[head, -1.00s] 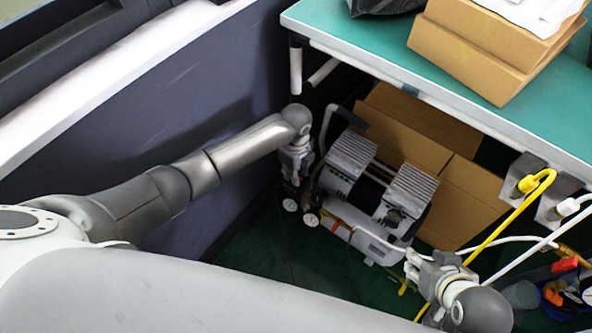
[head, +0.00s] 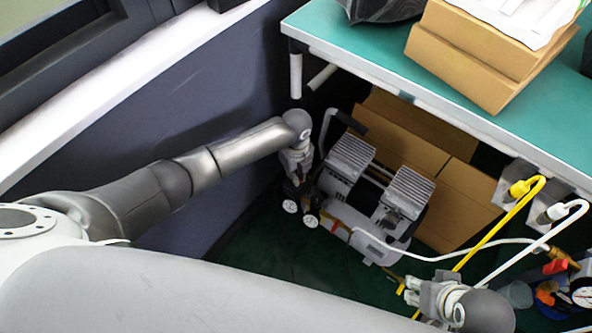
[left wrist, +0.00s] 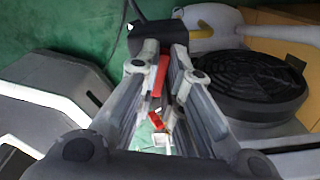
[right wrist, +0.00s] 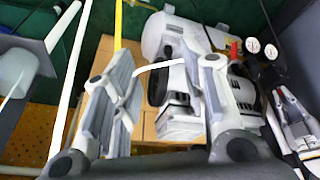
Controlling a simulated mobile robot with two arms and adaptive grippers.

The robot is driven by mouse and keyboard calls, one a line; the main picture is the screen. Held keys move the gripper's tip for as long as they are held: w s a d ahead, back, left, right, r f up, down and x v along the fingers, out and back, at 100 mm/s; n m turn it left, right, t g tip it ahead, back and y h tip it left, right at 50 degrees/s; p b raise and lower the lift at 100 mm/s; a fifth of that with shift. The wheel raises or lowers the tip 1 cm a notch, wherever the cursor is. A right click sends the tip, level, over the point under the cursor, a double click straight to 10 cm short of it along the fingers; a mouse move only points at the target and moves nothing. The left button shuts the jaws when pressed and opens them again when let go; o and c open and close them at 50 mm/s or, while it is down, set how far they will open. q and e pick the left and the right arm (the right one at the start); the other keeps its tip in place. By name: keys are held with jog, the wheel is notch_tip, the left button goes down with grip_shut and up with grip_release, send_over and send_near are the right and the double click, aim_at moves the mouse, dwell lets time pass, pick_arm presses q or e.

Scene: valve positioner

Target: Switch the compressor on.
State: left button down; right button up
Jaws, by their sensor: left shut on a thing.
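The compressor (head: 375,200) stands on the green floor under the bench, grey-white with two ribbed heads and a black handle. Two round gauges (head: 300,213) sit at its left end. My left gripper (head: 296,180) reaches down beside them. In the left wrist view its fingertips close on a black block (left wrist: 150,36) on the compressor. A red piece (left wrist: 158,80) shows between the fingers. The exact contact is partly hidden. My right gripper (right wrist: 160,85) is open and empty; in the head view it is right of the compressor, near the white cable (head: 455,256).
The teal bench (head: 375,45) overhangs the compressor's back. Cardboard (head: 465,195) stands behind it. A yellow plug (head: 522,187) and a white plug (head: 556,210) sit in outlets at right. A dark wall panel (head: 215,110) bounds the left.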

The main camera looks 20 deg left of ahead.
pick_arm(q)
jog(key=shift+r+m, duration=0.1)
jog(key=shift+m, duration=0.8)
jog(key=m+p, duration=0.1)
jog(key=m, duration=0.1)
jog(key=shift+m, duration=0.4)
jog(key=m, duration=0.2)
jog(key=shift+m, duration=2.5)
jog(key=shift+m+b, duration=0.35)
jog(key=shift+m, duration=0.95)
pick_arm(e)
jog(key=shift+r, duration=0.4)
jog(key=shift+f, duration=0.1)
